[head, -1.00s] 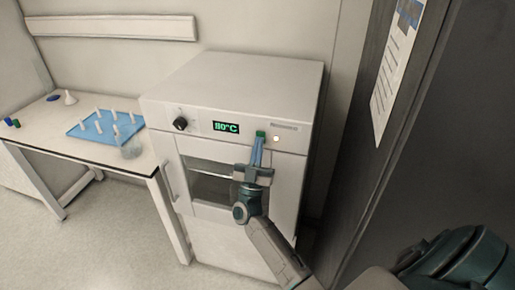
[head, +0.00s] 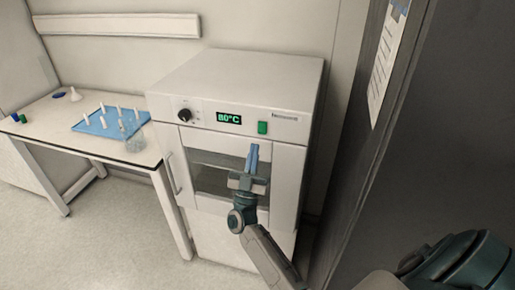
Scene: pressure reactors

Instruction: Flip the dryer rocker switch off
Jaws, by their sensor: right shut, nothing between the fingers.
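The dryer (head: 240,75) is a white cabinet with a windowed door. Its front panel has a black knob (head: 184,115), a lit green temperature display (head: 229,119) and a green rocker switch (head: 262,128). The whole face of the switch is visible; which way it is tipped is too small to tell. No lit lamp shows on the panel. My right gripper (head: 252,152) is shut and empty, its blue fingers pointing up in front of the door's upper part, a little below and left of the switch and apart from it in the picture. My left gripper is out of view.
A white table (head: 60,136) at the left carries a blue rack (head: 96,125) with several white pegs and a clear beaker (head: 137,143). A dark panel with a paper notice (head: 386,65) stands close on the right. Open floor lies at the lower left.

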